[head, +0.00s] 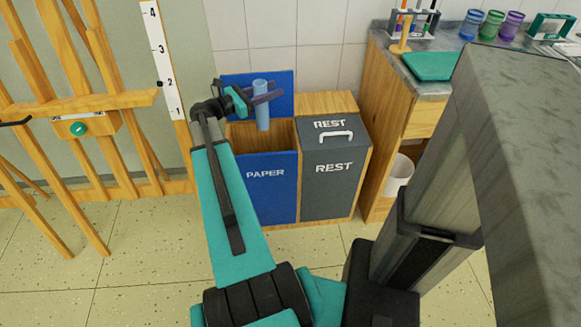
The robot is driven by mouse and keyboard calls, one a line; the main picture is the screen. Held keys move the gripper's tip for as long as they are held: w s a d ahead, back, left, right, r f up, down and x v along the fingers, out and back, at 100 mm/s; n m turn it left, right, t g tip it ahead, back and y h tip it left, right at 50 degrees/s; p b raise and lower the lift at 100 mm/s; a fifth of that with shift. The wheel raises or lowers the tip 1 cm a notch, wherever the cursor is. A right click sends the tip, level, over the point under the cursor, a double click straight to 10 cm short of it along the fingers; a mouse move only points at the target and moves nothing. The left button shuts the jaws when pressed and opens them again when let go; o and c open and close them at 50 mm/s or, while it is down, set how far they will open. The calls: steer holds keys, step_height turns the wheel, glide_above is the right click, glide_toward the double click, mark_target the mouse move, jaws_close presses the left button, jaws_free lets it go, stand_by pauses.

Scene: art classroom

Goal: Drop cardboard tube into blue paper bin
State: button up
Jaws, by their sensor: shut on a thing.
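The blue bin marked PAPER (266,196) stands against the wall. Its blue lid (232,83) is up at the back, and its wooden inside shows. My gripper (266,93) is above the bin's opening, shut on a light blue tube (262,118). This tube is the only one I see for the cardboard tube. It hangs about upright, with its lower end over or just inside the opening; I cannot tell which. My arm covers the bin's left side.
A grey bin marked REST (334,185) with a closed lid stands right beside the blue one. A counter (397,75) with cups and a rack is at the right. Wooden easels (62,110) stand at the left. The floor (135,240) in front is clear.

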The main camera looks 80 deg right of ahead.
steer(key=shift+s+d+f+g, duration=0.15)
steer(key=shift+s+d+g, duration=0.15)
steer(key=shift+s, duration=0.1)
steer(key=shift+f, duration=0.15)
steer(key=shift+f+b, duration=2.85)
steer(key=shift+b, duration=0.25)
steer(key=o, duration=1.3)
steer(key=shift+o, duration=0.2)
steer(key=shift+w+a, duration=0.1)
steer(key=shift+a, duration=0.05)
steer(key=p+v, duration=0.2)
steer(key=v, duration=1.1)
steer(key=shift+w+a+r, duration=0.2)
steer(key=shift+w, duration=0.15)
